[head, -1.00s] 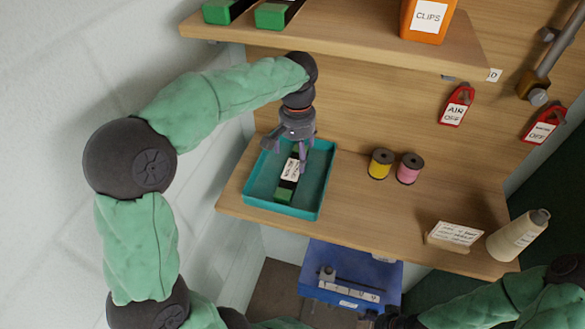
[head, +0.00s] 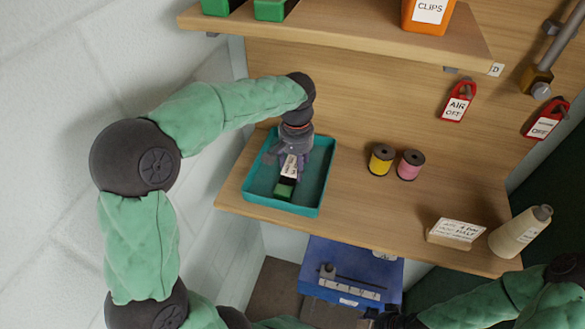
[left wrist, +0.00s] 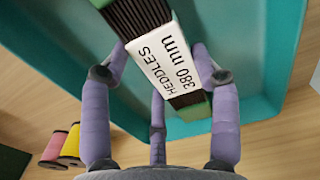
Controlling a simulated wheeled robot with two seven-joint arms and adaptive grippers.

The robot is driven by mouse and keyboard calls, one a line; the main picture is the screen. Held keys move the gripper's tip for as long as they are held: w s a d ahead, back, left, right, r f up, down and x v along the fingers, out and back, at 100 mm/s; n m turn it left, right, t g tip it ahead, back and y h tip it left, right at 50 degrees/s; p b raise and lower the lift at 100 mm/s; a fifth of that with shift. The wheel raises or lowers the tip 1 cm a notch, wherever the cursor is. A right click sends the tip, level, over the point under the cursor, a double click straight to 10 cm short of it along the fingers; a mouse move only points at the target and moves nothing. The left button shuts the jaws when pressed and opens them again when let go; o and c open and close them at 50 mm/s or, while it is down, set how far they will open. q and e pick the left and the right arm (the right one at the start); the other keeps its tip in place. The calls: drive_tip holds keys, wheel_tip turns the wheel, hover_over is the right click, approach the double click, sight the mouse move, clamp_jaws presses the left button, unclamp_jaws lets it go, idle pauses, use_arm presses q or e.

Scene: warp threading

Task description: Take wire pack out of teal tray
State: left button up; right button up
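The wire pack (head: 285,187) is a long green-ended pack of dark wires with a white label reading HEDDLES 380 mm. It lies in the teal tray (head: 317,196) on the wooden bench. In the left wrist view the pack (left wrist: 170,58) runs diagonally between my purple fingers. My left gripper (head: 288,170) is down in the tray around the pack's labelled middle. Its fingertips (left wrist: 162,68) are on both sides of the pack and look very close to it; I cannot tell whether they press on it. My right gripper is not clearly visible; part of my right arm shows at the lower right.
Yellow (head: 381,160) and pink (head: 410,165) spools stand right of the tray. A sign block (head: 456,233) and a cream thread cone (head: 520,232) are farther right. A shelf (head: 345,35) overhangs the back.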

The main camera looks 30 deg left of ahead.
use_arm(q)
drive_tip(key=shift+c, duration=1)
drive_tip(key=shift+r, duration=0.1)
